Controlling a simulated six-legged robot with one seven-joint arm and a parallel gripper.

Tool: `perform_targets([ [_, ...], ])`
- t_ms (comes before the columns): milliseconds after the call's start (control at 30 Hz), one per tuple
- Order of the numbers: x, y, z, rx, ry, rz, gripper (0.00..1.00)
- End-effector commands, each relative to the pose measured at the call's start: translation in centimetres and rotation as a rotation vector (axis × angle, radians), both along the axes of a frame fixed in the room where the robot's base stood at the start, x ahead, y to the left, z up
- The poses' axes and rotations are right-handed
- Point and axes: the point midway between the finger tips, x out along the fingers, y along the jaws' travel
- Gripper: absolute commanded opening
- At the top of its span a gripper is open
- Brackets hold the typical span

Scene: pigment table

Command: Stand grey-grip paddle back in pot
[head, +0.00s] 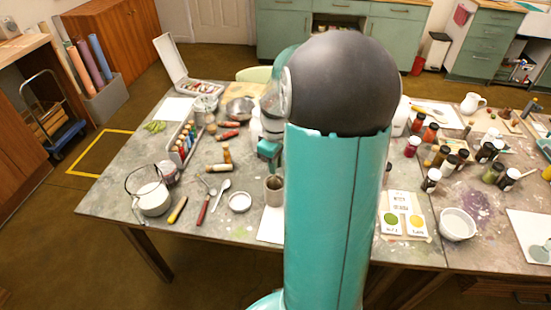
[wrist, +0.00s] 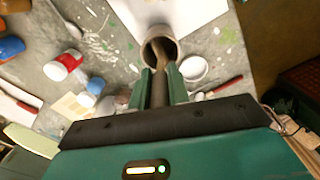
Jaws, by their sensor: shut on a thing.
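The grey-grip paddle (wrist: 160,88) is between the two green fingers of my gripper (wrist: 161,82) in the wrist view, held by its dark grip. Its brown lower part points at the pot (wrist: 174,40) and overlaps the pot's mouth. I cannot tell how deep its end sits inside. The pot is a round grey-beige cup; in the head view it stands on the table (head: 115,190), just below the teal gripper body (head: 269,149).
A white sheet (head: 270,228) lies by the pot. A kettle (head: 152,198) stands farther left. Paint jars (head: 432,180) crowd the right.

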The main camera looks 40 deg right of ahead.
Motion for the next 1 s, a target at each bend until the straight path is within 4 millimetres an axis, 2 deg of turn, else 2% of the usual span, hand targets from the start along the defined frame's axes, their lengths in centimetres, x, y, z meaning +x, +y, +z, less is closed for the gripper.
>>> perform_targets([
  [333, 0.0, 0.0, -0.2, 0.0, 0.0, 0.0, 0.05],
  [367, 0.0, 0.0, -0.2, 0.0, 0.0, 0.0, 0.24],
  [467, 0.0, 0.0, -0.2, 0.0, 0.0, 0.0, 0.43],
  [800, 0.0, 0.0, 0.1, -0.001, 0.0, 0.0, 0.43],
  [1000, 0.0, -0.1, 2.6, -0.003, -0.003, 0.0, 0.43],
])
